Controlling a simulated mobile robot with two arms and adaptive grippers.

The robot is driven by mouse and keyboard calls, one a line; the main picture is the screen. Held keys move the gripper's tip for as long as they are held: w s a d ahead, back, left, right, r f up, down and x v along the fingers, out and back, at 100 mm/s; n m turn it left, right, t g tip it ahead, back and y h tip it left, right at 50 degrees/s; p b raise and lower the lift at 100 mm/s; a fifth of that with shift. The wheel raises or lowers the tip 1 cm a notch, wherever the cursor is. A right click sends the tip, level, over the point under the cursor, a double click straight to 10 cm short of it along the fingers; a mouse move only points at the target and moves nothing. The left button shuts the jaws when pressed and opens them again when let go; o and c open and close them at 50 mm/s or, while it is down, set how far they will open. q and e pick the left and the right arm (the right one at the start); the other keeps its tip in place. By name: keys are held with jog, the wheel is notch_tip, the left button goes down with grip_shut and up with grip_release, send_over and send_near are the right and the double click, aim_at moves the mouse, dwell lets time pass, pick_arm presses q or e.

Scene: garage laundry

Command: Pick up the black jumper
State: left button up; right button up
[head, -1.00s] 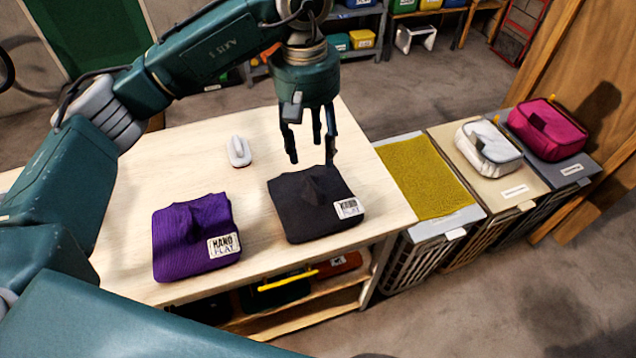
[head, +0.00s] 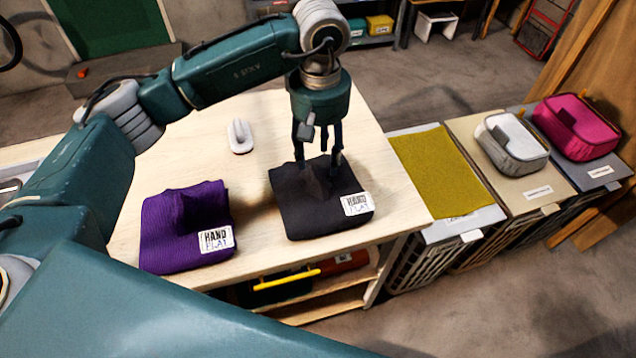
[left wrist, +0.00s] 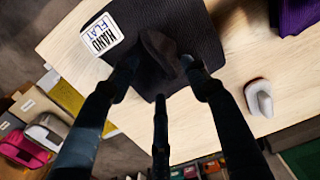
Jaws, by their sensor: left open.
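The black jumper (head: 312,212) lies folded on the pale wooden table, with a raised fold in its middle and a white "HAND FLAT" label at its front right corner. In the left wrist view the black jumper (left wrist: 195,30) lies at the top. My left gripper (head: 319,170) points down at the raised fold, its fingers apart at the jumper's back part. In the left wrist view my left gripper (left wrist: 158,85) has its fingers spread around the fold. Whether they touch the cloth is not clear. My right gripper is not in view.
A folded purple jumper (head: 186,238) lies left of the black one. A white brush-like object (head: 240,137) stands behind. Right of the table are hampers, one topped with yellow cloth (head: 440,165), others bearing a grey-white bag (head: 512,143) and a pink bag (head: 577,127).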

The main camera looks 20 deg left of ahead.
aim_at(321, 172)
pick_arm(q)
notch_tip(321, 172, down, 4)
jog(key=shift+w+d+r+p, duration=0.1)
jog(key=shift+p, duration=0.85)
jog(key=shift+f, duration=0.65)
grip_shut()
